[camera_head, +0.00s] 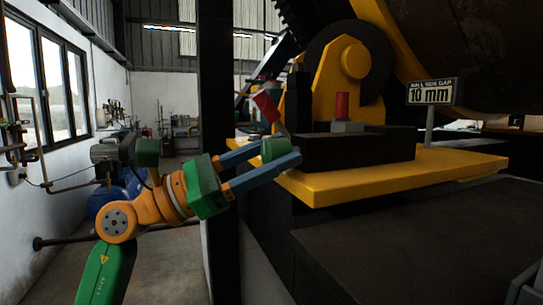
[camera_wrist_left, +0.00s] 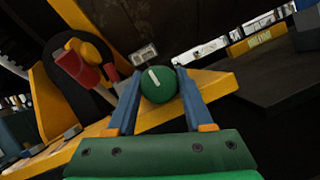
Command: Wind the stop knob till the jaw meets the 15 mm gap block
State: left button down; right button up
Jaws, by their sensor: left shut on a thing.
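The round green stop knob (camera_head: 275,149) sits at the left end of the black block (camera_head: 358,153). My left gripper (camera_head: 284,149) is shut on it, one blue-grey finger on each side. In the left wrist view the knob (camera_wrist_left: 158,86) shows a white index line, tilted slightly left of upright. A red-handled piece (camera_head: 341,105) with a grey base (camera_head: 347,127) stands on the black block; I cannot tell whether it is the gap block. A tilted red piece (camera_head: 266,106) on a grey stem is behind the knob. The jaw is not clearly distinguishable. My right gripper is not visible.
The black block rests on a yellow plate (camera_head: 450,165). A dark column (camera_head: 219,100) stands just behind my left arm. A dark flat surface (camera_head: 420,240) lies at lower right.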

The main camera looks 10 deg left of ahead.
pick_arm(q)
jog(key=shift+m+g, duration=0.6)
jog(key=shift+m, duration=0.8)
jog(key=c, duration=0.7)
grip_release()
jog(key=shift+c, duration=0.2)
jog(key=o, duration=0.4)
jog(key=shift+w, duration=0.1)
jog(key=shift+o, duration=0.2)
jog(key=shift+d, duration=0.1)
